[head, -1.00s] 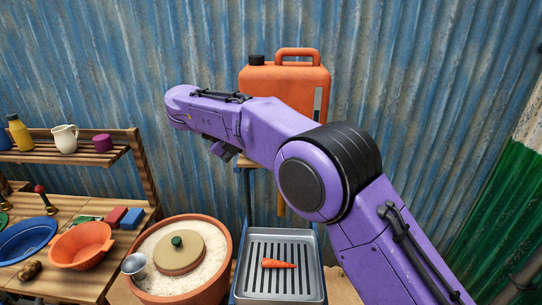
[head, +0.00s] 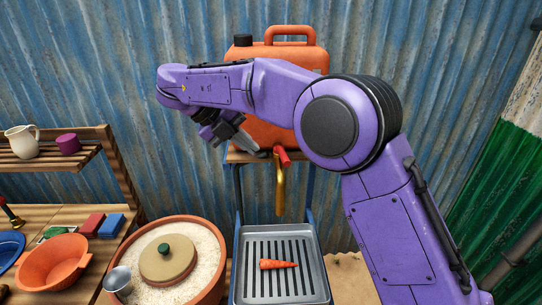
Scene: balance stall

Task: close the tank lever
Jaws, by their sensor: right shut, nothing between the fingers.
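The orange tank (head: 285,55) with a black cap stands on a raised stand against the corrugated wall, partly hidden by my purple right arm. A brass tap spout (head: 281,190) hangs at its front, with the red lever (head: 282,155) at the top of it. My right gripper (head: 258,152) is shut and empty, its fingertips just left of the red lever. I cannot tell whether they touch it. My left gripper is not in view.
A metal grated tray (head: 239,290) with a carrot (head: 278,264) lies below the spout. Left of it is a terracotta pot (head: 218,285) of pale grains with a lid (head: 168,262) and metal cup (head: 118,281). An orange colander (head: 52,262) sits on the wooden bench.

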